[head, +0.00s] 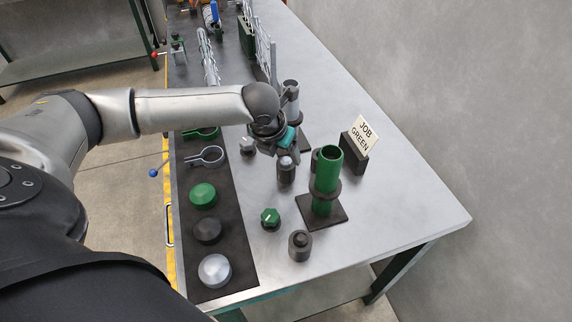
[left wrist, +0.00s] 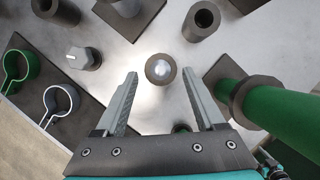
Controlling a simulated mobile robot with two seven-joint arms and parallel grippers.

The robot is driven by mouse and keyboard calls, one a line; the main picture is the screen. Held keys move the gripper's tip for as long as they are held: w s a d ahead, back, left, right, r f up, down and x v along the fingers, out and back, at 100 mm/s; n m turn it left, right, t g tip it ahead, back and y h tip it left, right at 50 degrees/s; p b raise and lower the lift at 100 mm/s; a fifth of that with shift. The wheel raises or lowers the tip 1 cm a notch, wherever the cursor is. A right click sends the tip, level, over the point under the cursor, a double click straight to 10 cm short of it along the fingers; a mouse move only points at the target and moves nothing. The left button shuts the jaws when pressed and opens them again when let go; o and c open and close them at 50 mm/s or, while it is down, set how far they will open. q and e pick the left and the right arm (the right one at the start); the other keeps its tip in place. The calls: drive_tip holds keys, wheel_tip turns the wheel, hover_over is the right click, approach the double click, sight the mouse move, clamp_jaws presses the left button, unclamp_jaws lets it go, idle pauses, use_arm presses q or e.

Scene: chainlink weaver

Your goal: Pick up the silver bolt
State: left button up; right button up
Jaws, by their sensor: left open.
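The silver bolt (head: 286,163) has a shiny rounded top and stands upright in a dark round holder on the grey bench. In the left wrist view the bolt (left wrist: 160,68) shows from above, ringed by the dark holder. My left gripper (head: 284,151) is over it, pointing down. In the left wrist view the open fingers (left wrist: 161,75) lie to either side of the bolt, with clear gaps and nothing held. How far the tips are above the bolt I cannot tell. My right gripper is not in view.
A green tube (head: 327,175) on a dark base stands close to the right, before a "JOB GREEN" sign (head: 365,134). A green knob (head: 270,218), a grey knob (head: 247,146) and a dark cylinder (head: 300,246) stand nearby. A dark mat (head: 231,232) holds caps and rings. The bench's right side is clear.

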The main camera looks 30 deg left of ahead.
use_arm(q)
drive_tip(key=shift+x, duration=0.85)
drive_tip(key=shift+c, duration=0.2)
clamp_jaws()
